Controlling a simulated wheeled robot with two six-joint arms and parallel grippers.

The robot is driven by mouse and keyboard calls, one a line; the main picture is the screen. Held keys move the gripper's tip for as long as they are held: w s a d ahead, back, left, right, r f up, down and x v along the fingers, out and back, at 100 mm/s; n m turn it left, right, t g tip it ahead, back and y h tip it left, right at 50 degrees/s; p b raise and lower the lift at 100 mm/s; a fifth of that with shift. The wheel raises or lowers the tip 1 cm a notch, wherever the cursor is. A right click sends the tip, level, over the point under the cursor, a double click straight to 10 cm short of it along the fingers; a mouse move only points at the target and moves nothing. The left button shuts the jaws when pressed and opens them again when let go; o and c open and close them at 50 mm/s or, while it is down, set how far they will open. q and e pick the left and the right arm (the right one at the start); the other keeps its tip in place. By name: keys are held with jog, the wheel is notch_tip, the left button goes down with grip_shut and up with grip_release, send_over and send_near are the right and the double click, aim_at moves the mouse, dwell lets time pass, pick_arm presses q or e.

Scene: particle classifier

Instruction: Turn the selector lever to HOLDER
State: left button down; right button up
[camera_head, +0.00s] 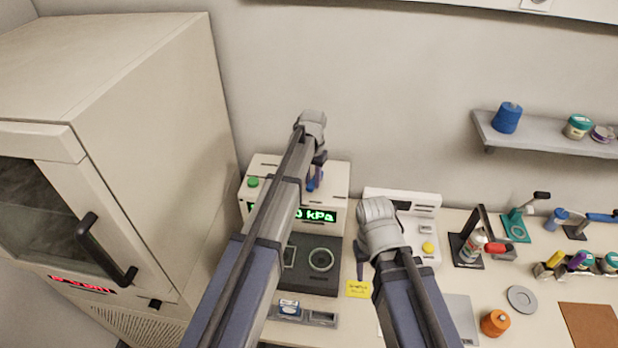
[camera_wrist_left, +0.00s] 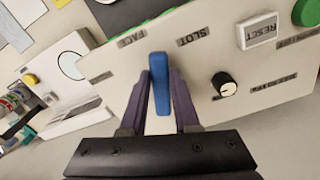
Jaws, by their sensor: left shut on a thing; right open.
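Other labels are too small or tilted to read surely; I cannot make out HOLDER. My left gripper (camera_wrist_left: 161,92) is shut on the lever, one dark purple finger on each side. In the head view my left gripper (camera_head: 317,178) is at the top of the classifier box (camera_head: 262,166), and its arm hides part of the box. My right gripper (camera_head: 361,258) is open and empty above the table.
A white device (camera_head: 425,205) stands right of the classifier. A dark plate (camera_head: 318,283) lies below the box. A large cabinet (camera_head: 160,110) fills the left.

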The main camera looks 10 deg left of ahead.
pick_arm(q)
jog(key=d+n, duration=0.2)
jog(key=n, duration=0.1)
jog(key=shift+s+n, duration=0.1)
jog(key=shift+n, duration=0.2)
jog(key=d+n, duration=0.1)
jog(key=n, duration=0.1)
jog(key=shift+d+n, duration=0.1)
jog(key=shift+n, duration=0.3)
jog(key=n, duration=0.1)
jog(key=w+d+n, duration=0.1)
jog(key=n, duration=0.1)
jog(key=shift+d, duration=0.2)
jog(key=shift+w+d+n, duration=0.2)
jog(key=shift+d+n, duration=0.05)
jog(key=shift+n, duration=0.55)
jog(key=shift+w+d+n, duration=0.2)
jog(key=shift+d+n, duration=0.05)
jog(key=shift+n, duration=0.55)
jog(key=c, duration=0.6)
grip_release()
jog(key=shift+c, duration=0.2)
